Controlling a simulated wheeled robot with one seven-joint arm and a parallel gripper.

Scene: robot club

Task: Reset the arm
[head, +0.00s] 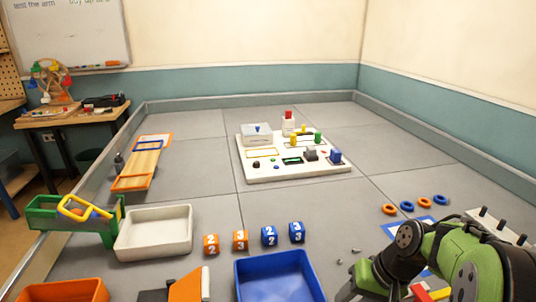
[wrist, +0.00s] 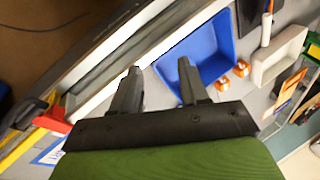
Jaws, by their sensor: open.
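My arm, with green and black links, is folded at the lower right of the head view, above the grey play surface (head: 200,182). My gripper (wrist: 160,74) shows in the wrist view with its two dark fingers spread apart. Nothing is between the fingers. I cannot make out the fingertips in the head view.
The blue tray (head: 282,277) stands at the front, with numbered blocks (head: 240,240) behind it. A white tray (head: 153,232) and green crate (head: 45,213) are at left. A white activity board (head: 265,172) sits further back. Rings (head: 407,206) lie near my arm. Mid-surface is mostly clear.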

